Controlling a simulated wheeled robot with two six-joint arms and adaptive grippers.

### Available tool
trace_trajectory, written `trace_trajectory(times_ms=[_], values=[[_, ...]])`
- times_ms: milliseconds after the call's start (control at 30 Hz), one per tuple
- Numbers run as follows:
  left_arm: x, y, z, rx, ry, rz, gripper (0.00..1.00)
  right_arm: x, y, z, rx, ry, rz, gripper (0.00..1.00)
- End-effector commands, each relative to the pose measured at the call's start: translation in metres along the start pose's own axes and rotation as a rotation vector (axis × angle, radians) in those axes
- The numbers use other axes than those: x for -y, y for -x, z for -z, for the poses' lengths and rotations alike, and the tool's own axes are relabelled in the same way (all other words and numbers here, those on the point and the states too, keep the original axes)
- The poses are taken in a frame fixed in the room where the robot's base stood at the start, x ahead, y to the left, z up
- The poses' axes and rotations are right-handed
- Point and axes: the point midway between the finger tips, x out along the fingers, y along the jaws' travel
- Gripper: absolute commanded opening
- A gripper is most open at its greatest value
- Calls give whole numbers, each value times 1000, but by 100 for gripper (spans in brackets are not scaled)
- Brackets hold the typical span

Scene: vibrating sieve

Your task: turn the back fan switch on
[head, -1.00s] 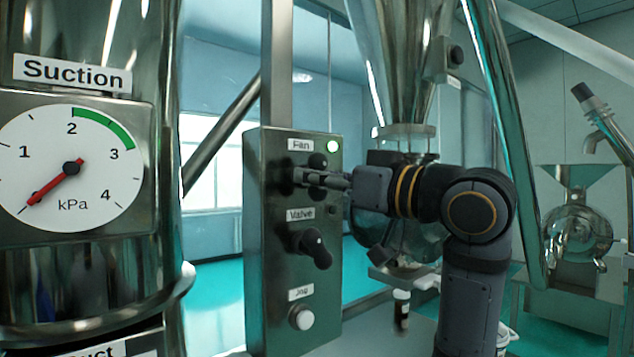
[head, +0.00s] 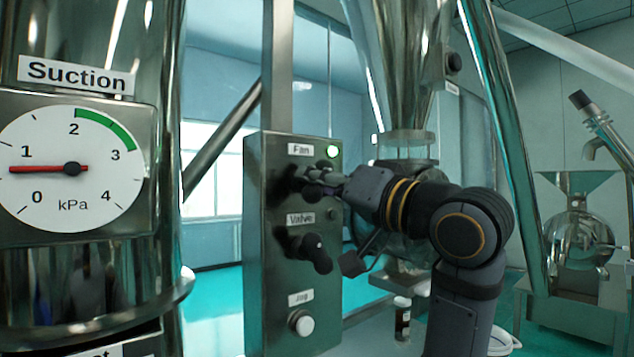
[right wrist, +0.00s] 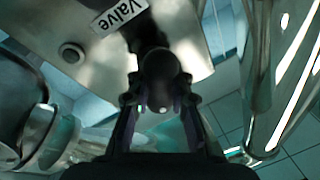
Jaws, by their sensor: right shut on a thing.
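The black fan switch (right wrist: 165,68) sits below the "Fan" label (head: 300,150) on the grey control box (head: 260,290). My right gripper (head: 315,182) is at this switch and shut on it, tilted in the head view. In the right wrist view its two fingers (right wrist: 160,100) lie on either side of the dark knob. The gripper partly hides the switch in the head view. A green lamp (head: 333,152) beside the label is lit. My left gripper is in neither view.
The black valve switch (head: 311,250) is close below my right gripper. A white jog button (head: 301,322) is lower on the box. The suction gauge (head: 72,168) at the left reads near 1 kPa. A steel hopper (head: 395,80) stands behind my right arm.

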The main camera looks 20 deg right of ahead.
Motion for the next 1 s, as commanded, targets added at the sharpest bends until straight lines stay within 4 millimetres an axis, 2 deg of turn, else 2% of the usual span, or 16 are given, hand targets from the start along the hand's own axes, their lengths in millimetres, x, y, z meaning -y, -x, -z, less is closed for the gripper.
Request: trace_trajectory(times_ms=[367, 400, 533, 867, 1000], values=[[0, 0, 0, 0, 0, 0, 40, -1, 0, -1, 3, -5, -1, 0], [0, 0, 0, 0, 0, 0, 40, -1, 0, -1, 3, -5, -1, 25], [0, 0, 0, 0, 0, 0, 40, 0, 0, -1, 2, -4, -1, 43], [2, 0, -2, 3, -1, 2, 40, 0, 2, 0, -1, -2, -1, 44], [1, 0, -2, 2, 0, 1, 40, -2, 19, 1, -3, 1, -4, 44]])
